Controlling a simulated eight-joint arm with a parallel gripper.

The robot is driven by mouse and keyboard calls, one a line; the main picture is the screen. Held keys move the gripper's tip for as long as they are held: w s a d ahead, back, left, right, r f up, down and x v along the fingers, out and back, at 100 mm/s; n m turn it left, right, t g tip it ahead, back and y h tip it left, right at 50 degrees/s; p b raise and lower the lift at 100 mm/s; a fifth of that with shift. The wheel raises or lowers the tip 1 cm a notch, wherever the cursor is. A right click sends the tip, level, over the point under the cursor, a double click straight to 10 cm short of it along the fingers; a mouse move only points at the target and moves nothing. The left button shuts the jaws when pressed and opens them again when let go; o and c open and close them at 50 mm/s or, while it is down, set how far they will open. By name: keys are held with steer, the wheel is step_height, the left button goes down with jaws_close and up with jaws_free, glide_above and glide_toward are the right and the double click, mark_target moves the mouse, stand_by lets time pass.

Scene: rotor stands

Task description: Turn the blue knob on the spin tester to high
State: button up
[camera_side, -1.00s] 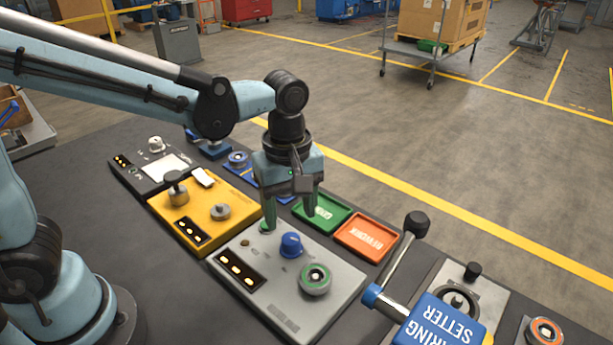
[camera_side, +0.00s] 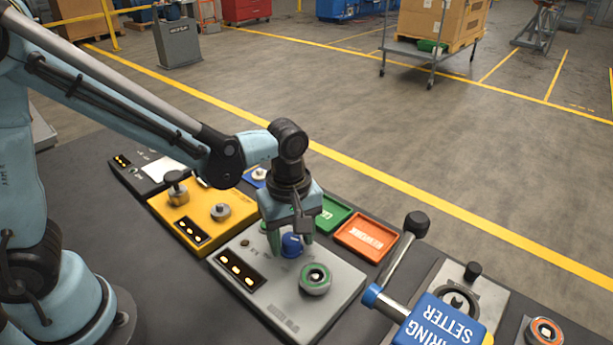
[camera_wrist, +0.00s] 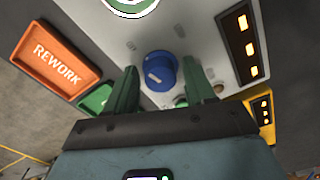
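The spin tester is a grey panel (camera_side: 262,300) with a blue knob (camera_side: 292,246), a green-ringed round part (camera_side: 315,279) and a dark window with lit yellow indicators. My gripper (camera_side: 288,246) points down over the blue knob, with its green fingers around or just above it in the side view. In the wrist view, the blue knob (camera_wrist: 160,70) lies ahead of and between the two open fingertips (camera_wrist: 163,82), with a gap visible on each side. A pale pointer mark shows on the knob. I cannot read a high marking.
A yellow box (camera_side: 205,215) with knobs stands left of the grey panel. Green and orange trays (camera_side: 366,238) lie behind it. The bearing setter (camera_side: 438,322), with a raised black-ended lever (camera_side: 416,224), stands close on the right.

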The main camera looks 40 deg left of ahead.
steer(key=c, duration=0.8)
steer(key=shift+c, duration=0.2)
